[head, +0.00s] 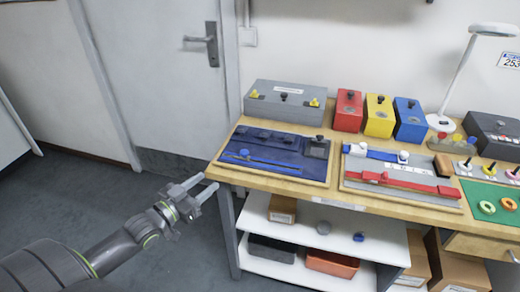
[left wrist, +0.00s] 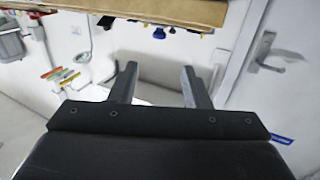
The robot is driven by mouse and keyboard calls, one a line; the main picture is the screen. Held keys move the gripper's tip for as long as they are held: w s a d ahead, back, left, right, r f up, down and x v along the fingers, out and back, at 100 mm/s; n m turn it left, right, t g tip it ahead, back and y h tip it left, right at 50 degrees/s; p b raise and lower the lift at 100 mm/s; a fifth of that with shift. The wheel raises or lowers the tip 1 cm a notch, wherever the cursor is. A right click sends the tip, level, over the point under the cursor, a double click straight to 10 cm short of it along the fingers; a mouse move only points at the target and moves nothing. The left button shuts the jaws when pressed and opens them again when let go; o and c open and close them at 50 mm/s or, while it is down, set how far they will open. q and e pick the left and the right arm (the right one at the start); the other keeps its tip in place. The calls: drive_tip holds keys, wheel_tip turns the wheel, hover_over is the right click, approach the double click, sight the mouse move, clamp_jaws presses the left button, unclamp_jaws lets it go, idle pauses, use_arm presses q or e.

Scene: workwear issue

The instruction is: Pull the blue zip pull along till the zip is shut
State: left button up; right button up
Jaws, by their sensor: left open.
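A dark blue fabric panel (head: 285,147) lies on a board at the left end of the wooden bench. A lighter blue zip strip runs along its front part. The small blue zip pull (head: 244,153) appears near the left part of this strip; the state of the zip's teeth is too small to tell. My left gripper (head: 207,188) is open and empty, beside the bench's front left corner and apart from the panel. Its two spread fingers also show in the left wrist view (left wrist: 160,86), with nothing between them. My right gripper is not in view.
A grey box (head: 285,101) stands behind the panel; red (head: 347,111), yellow (head: 378,117) and blue (head: 410,120) boxes stand to its right. A board with red and blue strips (head: 400,178) lies beside the panel. The bench edge (head: 255,181) is close to my left gripper.

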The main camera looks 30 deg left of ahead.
use_arm(q)
drive_tip(key=w, duration=0.1)
drive_tip(key=b, duration=0.5)
approach(242, 155)
drive_tip(key=shift+w+d+f, duration=0.1)
drive_tip(key=shift+w, duration=0.45)
drive_tip(key=shift+w+d+f, duration=0.1)
drive_tip(key=shift+w, duration=0.45)
drive_tip(key=w, duration=0.2)
drive_tip(key=w+b, duration=0.1)
drive_tip(key=w, duration=0.2)
drive_tip(key=w+d+b, duration=0.1)
drive_tip(key=w, duration=0.1)
drive_tip(key=shift+w+r, duration=0.15)
drive_tip(key=shift+w, duration=0.1)
drive_tip(key=shift+w+d+b, duration=0.15)
drive_tip(key=shift+w+b, duration=0.15)
drive_tip(key=shift+w, duration=0.45)
drive_tip(key=shift+c, duration=0.6)
clamp_jaws()
